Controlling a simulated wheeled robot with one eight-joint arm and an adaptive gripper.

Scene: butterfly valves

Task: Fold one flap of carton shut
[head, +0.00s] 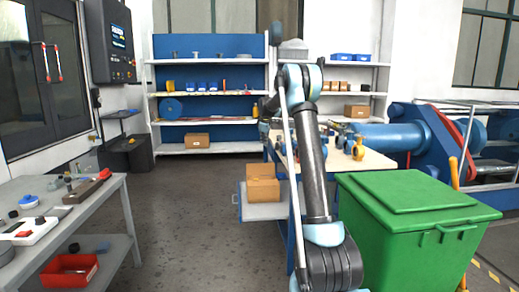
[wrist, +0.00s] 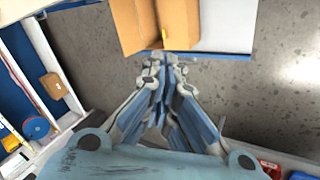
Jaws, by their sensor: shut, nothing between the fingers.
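The brown carton (head: 263,193) sits on a low grey shelf at the side of the workbench, left of my arm. A raised panel shows at its top, apparently a flap standing up. In the wrist view the carton (wrist: 128,25) is at the top, cut by the frame edge, with a dark gap between its panels. My gripper (wrist: 163,62) points toward it with its fingers together and empty. Its tips appear just below the carton's near edge; I cannot tell whether they touch. In the head view I cannot make out the gripper clearly.
A green lidded bin (head: 412,218) stands right of my arm. The workbench (head: 370,162) behind holds blue and yellow parts. A grey table (head: 100,205) with tools is at the left. Shelving (head: 210,148) stands at the back. The floor between is clear.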

